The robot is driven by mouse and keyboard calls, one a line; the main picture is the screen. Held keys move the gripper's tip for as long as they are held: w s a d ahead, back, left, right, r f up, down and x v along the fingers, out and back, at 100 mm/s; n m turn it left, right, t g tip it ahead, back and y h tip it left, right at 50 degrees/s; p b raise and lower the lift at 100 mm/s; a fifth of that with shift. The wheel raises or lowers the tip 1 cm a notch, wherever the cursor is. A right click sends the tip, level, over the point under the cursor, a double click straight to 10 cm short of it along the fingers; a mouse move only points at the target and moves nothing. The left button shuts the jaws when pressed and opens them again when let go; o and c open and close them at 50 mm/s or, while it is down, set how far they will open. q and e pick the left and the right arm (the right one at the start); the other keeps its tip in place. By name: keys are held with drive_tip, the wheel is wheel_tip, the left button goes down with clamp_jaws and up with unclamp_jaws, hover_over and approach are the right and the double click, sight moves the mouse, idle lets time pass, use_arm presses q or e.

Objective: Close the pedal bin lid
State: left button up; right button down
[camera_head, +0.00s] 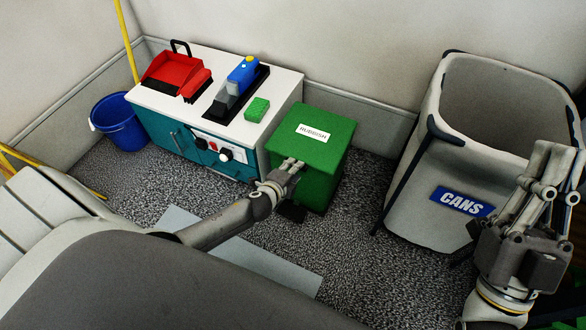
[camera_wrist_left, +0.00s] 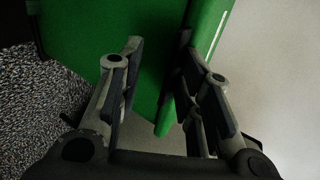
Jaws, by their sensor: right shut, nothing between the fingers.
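The green pedal bin (camera_head: 322,182) stands on the carpet beside the white-topped cabinet. Its lid (camera_head: 335,120), labelled RUBBISH, looks down or nearly down over the bin; I cannot tell if a small gap is left. My left gripper (camera_head: 294,163) is at the bin's upper front edge, below the label. In the left wrist view the left gripper's fingers (camera_wrist_left: 160,55) are apart. Green bin surface (camera_wrist_left: 80,35) fills the space behind them, and a green edge (camera_wrist_left: 168,122) shows between them. Contact is unclear. My right gripper (camera_head: 556,160) is shut and empty, in front of the cans bin.
The grey CANS bin (camera_head: 415,190) stands at the right. The cabinet (camera_head: 155,95) carries a red dustpan (camera_head: 172,72), a blue handheld device (camera_head: 242,75) and a green sponge (camera_head: 257,109). A blue bucket (camera_head: 120,122) is at the left. Carpet is open in front.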

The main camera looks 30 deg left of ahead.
use_arm(q)
drive_tip(key=shift+f, duration=0.25)
use_arm(e)
drive_tip(key=shift+a, duration=0.1)
use_arm(q)
drive_tip(key=v, duration=1.2)
drive_tip(key=shift+r, duration=0.3)
use_arm(e)
drive_tip(key=shift+w+a, duration=0.2)
drive_tip(key=shift+a, duration=0.25)
use_arm(q)
drive_tip(key=shift+d, duration=0.1)
